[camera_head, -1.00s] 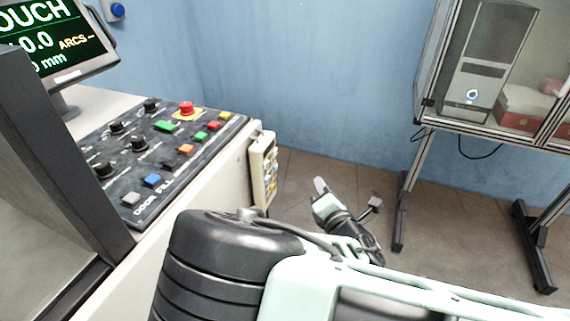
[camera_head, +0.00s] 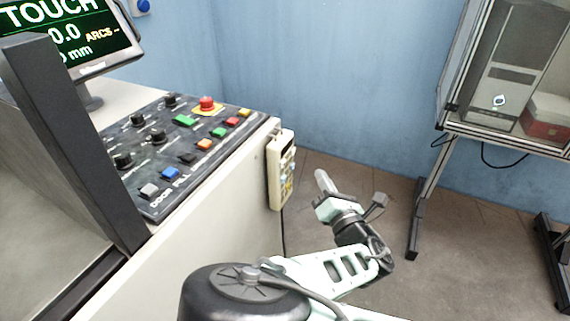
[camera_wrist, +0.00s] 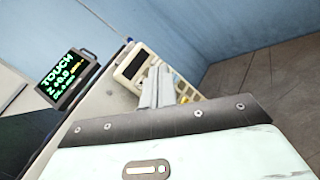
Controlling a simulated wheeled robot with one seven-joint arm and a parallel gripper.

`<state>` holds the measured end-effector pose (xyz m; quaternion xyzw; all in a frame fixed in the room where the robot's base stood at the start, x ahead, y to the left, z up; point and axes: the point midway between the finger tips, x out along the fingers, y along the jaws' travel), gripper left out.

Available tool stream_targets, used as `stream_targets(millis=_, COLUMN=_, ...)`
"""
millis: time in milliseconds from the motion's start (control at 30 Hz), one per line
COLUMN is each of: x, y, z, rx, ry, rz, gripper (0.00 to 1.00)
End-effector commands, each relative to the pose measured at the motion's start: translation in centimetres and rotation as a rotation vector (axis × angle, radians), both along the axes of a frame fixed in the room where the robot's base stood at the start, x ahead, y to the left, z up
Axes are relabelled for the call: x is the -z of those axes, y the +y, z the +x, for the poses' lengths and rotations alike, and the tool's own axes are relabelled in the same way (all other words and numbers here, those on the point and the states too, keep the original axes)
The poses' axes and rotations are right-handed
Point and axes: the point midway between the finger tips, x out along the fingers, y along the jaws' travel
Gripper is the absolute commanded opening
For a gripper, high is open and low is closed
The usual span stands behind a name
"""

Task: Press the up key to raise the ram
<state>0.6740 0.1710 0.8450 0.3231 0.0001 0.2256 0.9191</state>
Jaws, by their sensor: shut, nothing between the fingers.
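A cream hand pendant (camera_head: 280,188) with a small dark display and rows of small keys hangs on the side of the machine cabinet. It also shows in the wrist view (camera_wrist: 128,77), just beyond my fingers, which cover part of its face. Some yellowish keys show right of the fingers there. The up key cannot be made out at this size. My gripper (camera_head: 322,181) is shut and empty, to the right of the pendant in the head view. In the wrist view its fingertips (camera_wrist: 158,84) overlap the pendant; I cannot tell whether they touch it.
The cabinet top carries a black control panel (camera_head: 170,142) with knobs, coloured buttons and a red emergency stop (camera_head: 207,104). A monitor (camera_head: 75,42) reading TOUCH stands behind. A framed enclosure (camera_head: 449,120) on legs stands at right. The floor between is clear.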

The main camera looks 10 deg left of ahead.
Motion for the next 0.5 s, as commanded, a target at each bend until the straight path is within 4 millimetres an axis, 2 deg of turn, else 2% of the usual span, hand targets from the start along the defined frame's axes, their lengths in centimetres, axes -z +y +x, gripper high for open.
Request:
stream_targets(millis=200, x=0.0, y=3.1, z=1.0, rx=-0.003, ry=-0.001, rz=0.003, gripper=0.00)
stream_targets(millis=500, x=0.1, y=5.6, z=2.0, rx=-0.002, ry=0.001, rz=0.001, gripper=0.00)
